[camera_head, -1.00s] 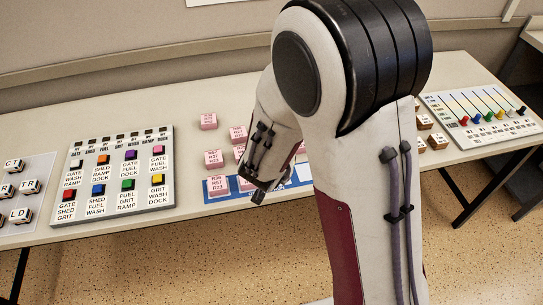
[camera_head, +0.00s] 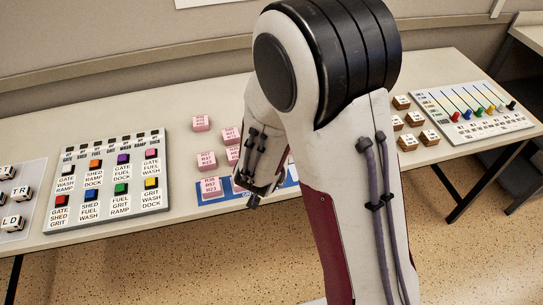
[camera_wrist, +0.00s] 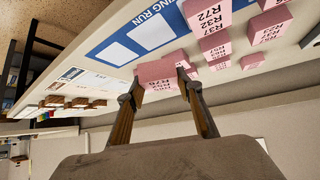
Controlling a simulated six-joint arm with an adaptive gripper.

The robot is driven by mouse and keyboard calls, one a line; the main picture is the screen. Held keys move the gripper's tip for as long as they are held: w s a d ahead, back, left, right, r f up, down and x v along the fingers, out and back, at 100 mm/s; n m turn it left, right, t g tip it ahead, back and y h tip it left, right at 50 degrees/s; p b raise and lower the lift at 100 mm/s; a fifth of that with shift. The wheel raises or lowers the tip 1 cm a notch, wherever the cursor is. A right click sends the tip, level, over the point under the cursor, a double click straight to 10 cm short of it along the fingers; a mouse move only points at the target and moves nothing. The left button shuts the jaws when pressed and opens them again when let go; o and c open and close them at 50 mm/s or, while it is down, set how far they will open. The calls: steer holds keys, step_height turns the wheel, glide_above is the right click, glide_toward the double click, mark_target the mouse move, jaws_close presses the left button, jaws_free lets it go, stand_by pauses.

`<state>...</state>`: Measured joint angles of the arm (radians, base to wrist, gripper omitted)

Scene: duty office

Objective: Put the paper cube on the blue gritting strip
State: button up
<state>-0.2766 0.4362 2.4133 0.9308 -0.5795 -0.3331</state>
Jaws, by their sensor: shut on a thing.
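My gripper (camera_wrist: 160,85) is shut on a pink paper cube (camera_wrist: 157,72) with printed codes, seen in the wrist view. The cube is between the two fingertips; whether it touches the table is not clear. The blue gritting strip (camera_wrist: 176,22), with white squares, lies just beyond it in that view. In the head view my forearm hides the held cube and part of the strip (camera_head: 203,203). Another pink cube (camera_head: 210,187) sits at the strip's left end.
Several loose pink cubes (camera_head: 206,161) stand behind the strip. A grey board with coloured blocks (camera_head: 108,188) lies left. Brown-sided cubes (camera_head: 407,142) and a slider board (camera_head: 490,122) lie right. The table's front edge (camera_head: 120,239) runs close to the strip.

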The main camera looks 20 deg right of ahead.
steer(key=shift+f, duration=2.55)
steer(key=shift+f, duration=0.6)
steer(key=o, duration=1.3)
steer(key=shift+r, duration=0.1)
steer(key=shift+v, duration=3.7)
